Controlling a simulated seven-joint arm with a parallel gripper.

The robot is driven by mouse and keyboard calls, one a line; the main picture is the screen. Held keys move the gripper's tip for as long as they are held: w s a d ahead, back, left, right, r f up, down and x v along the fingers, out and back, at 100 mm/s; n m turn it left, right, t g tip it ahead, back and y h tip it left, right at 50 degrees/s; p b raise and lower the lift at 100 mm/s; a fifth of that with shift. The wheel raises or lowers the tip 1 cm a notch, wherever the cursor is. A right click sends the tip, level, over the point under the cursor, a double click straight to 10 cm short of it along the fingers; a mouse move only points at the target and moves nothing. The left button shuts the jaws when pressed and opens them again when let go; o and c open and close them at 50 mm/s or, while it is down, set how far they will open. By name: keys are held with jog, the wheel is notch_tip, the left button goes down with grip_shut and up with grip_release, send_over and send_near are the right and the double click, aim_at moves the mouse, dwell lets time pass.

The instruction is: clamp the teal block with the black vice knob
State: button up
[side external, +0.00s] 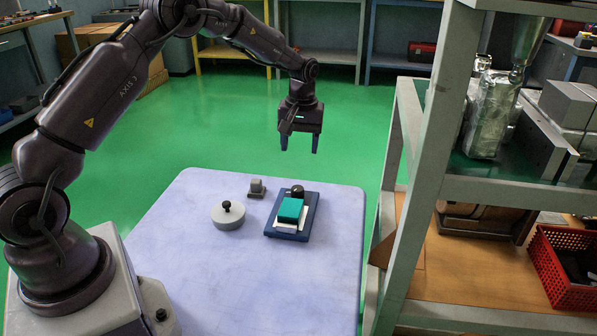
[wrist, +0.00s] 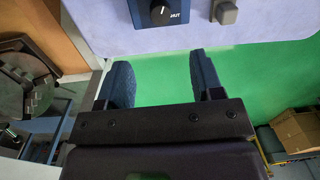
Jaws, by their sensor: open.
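In the side view the teal block (side external: 290,210) lies on a dark blue vice base (side external: 272,229) with a white part beside it. The round black vice knob (side external: 297,191) sits at the far end of that base. In the wrist view the knob (wrist: 165,12) shows at the top edge with a white pointer line and partly cut-off lettering; the teal block is out of that frame. My gripper (side external: 299,147) is open and empty, high above and beyond the vice, fingers pointing down. Both fingers show in the wrist view (wrist: 166,85), short of the knob.
A metal shelf frame (side external: 407,200) rises close on the right. The front of the table is clear.

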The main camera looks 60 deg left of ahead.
aim_at(298, 188)
jog(key=shift+n, duration=0.6)
jog(key=f, duration=1.3)
jog(key=shift+s+a, duration=0.2)
